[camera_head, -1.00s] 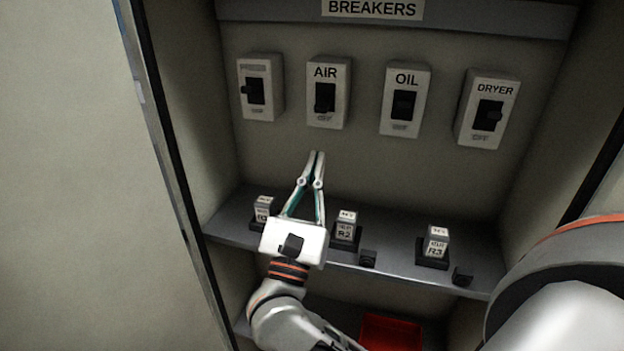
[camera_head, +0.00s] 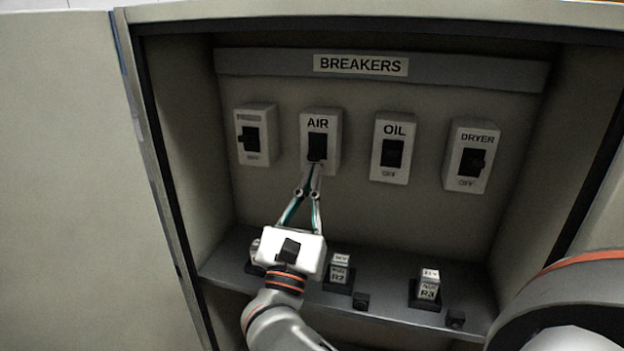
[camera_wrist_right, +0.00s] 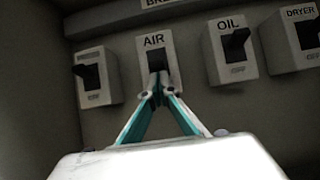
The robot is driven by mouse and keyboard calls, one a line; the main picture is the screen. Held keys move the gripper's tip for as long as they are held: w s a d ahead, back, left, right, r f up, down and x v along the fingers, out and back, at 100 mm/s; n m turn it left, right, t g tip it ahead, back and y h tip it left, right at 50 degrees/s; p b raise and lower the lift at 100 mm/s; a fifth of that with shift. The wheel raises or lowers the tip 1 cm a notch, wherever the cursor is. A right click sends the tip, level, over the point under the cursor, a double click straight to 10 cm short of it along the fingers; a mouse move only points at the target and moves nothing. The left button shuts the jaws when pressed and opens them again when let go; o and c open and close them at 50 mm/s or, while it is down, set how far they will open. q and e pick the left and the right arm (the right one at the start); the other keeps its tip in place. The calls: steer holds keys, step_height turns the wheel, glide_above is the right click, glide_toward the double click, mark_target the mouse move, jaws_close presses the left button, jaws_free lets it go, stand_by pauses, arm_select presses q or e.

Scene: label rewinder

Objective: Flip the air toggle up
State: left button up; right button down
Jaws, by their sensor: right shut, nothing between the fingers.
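The AIR breaker (camera_head: 321,125) is a white box on the cabinet's back wall, with a black toggle (camera_head: 317,146) in its middle. My right gripper (camera_head: 316,168) is shut and empty, its fingertips at the lower part of the AIR toggle. In the right wrist view the fingertips (camera_wrist_right: 160,76) overlap the bottom of the toggle on the AIR box (camera_wrist_right: 155,44). I cannot tell whether they touch it. The lettering under the AIR toggle is hidden by the fingertips. My left gripper is not in view.
Beside AIR hang a breaker with a faint label (camera_head: 256,118) on the left, and OIL (camera_head: 394,130) and DRYER (camera_head: 478,138) on the right. Below, a grey shelf (camera_head: 385,281) carries relays, including R2 (camera_head: 339,271) and R3 (camera_head: 428,289). The cabinet side wall stands close on the left.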

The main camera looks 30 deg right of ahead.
mark_target(313, 158)
steer(key=shift+s+a+r+g+p, duration=0.15)
steer(key=shift+r+g+p, duration=0.1)
steer(key=shift+g+p, duration=0.3)
steer(key=shift+a+r+y+p, duration=0.1)
steer(key=shift+r+y+p, duration=0.05)
steer(key=shift+y+p, duration=0.3)
steer(key=shift+s+r, duration=0.1)
steer(key=shift+s+a+r+p, duration=0.2)
steer(key=shift+r+p, duration=0.1)
steer(key=shift+r, duration=0.1)
steer(key=shift+s+a+r+p, duration=0.1)
steer(key=shift+a+r+p, duration=0.05)
steer(key=shift+r+p, duration=0.2)
steer(key=shift+a+r, duration=0.1)
steer(key=shift+r, duration=0.45)
steer(key=shift+f, duration=0.1)
